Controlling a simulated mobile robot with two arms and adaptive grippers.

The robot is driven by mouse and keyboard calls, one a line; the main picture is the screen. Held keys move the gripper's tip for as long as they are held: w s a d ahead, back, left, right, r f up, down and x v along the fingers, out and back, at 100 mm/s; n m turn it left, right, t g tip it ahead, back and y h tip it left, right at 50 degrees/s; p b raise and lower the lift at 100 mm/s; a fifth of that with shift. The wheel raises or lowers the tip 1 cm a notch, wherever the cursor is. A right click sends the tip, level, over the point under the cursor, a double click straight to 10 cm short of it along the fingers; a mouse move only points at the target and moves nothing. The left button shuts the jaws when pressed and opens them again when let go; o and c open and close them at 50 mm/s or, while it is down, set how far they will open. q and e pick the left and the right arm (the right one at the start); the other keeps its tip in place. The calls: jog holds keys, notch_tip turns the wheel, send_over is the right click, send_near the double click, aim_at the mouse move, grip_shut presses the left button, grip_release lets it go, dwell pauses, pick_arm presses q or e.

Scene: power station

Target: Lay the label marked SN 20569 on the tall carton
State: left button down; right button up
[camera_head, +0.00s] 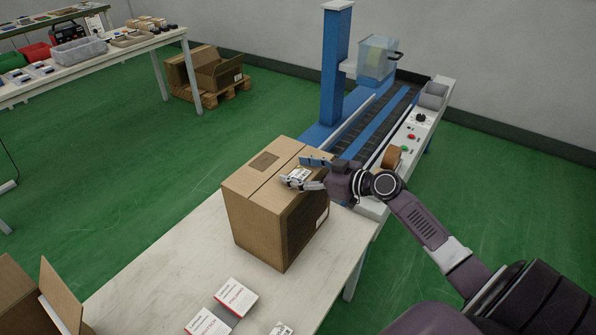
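The tall carton (253,213) is a closed brown box standing on the white table, with a darker brown patch on its top. A small white label (297,175) with dark print is at the right part of the carton's top; its number is too small to read. My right gripper (303,172) is over the carton's top right edge, its fingers spread apart with the label between their tips. I cannot tell whether the label rests flat on the carton. My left gripper is out of view.
Red-and-white cards (236,297) and another small printed piece (281,328) lie at the table's front. An open carton (38,300) is at lower left. A conveyor (385,120) with a blue post adjoins behind. The table (168,262) is clear left of the tall carton.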

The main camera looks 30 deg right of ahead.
jog(key=shift+s+a+f+g, duration=0.1)
jog(key=shift+s+f+g, duration=0.1)
jog(key=shift+f, duration=0.4)
jog(key=shift+s+a+f+g, duration=0.1)
jog(key=shift+s+f, duration=0.1)
jog(key=shift+f, duration=0.4)
jog(key=shift+a+r+p, duration=0.1)
jog(key=shift+r+p, duration=0.3)
jog(key=shift+p, duration=0.1)
jog(key=shift+r+p, duration=0.45)
jog(key=shift+p, duration=0.15)
jog(key=b+v, duration=0.1)
jog(key=v, duration=1)
jog(key=shift+s+d+r, duration=0.25)
jog(key=shift+r, duration=0.05)
